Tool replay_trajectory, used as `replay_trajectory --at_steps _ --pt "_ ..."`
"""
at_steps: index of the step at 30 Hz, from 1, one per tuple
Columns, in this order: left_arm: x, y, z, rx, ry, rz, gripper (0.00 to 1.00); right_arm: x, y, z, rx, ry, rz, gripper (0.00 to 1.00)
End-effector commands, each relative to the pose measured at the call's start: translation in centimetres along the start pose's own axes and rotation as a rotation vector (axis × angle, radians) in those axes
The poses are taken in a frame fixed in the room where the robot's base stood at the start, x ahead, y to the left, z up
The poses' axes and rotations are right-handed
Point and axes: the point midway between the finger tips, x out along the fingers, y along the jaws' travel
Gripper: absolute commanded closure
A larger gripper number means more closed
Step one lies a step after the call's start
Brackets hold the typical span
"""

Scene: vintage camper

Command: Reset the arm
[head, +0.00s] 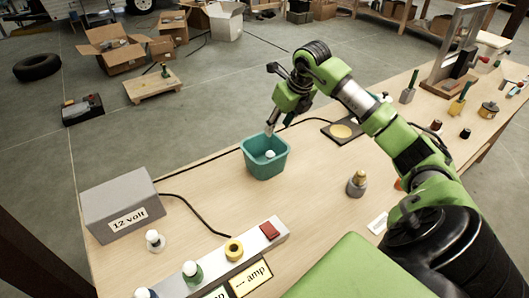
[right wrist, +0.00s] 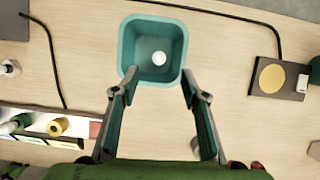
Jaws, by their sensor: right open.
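My right arm reaches in from the right of the head view over the workbench. The teal bin (head: 267,171) stands upright on the bench and also shows ahead of the fingertips in the wrist view (right wrist: 126,45). A small white round object (head: 270,154) lies inside it. My left gripper is not in view.
A grey 12 volt box (head: 118,206) stands on the bench's left, with a cable. In front are a strip with bulbs and a red switch (head: 269,231). A dark plate with a yellow disc (head: 341,131) and a small bulb-like item (head: 357,184) lie to the right. Bare bench surrounds the bin.

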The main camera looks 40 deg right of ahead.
Motion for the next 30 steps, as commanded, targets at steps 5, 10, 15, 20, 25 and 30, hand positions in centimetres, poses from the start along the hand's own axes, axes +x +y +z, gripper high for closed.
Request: replay_trajectory --at_steps 5,10,15,20,25,30 --pt "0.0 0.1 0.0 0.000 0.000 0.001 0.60 -2.7 -0.1 0.0 -0.001 0.000 -0.002 0.59" --pt "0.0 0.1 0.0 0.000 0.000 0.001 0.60 -3.7 0.0 0.0 0.000 0.000 -0.001 0.59" --pt "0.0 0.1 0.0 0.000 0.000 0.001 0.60 -3.8 0.0 0.0 0.000 0.001 0.000 0.59" --pt "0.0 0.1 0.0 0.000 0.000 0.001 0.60 -3.7 0.0 0.0 0.000 0.001 0.000 0.59" --pt "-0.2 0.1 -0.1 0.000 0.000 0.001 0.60 -3.9 0.0 0.0 0.000 0.001 0.000 0.59" --pt "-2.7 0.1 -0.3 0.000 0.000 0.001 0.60 -6.2 0.0 1.0 0.000 0.000 0.000 0.59"
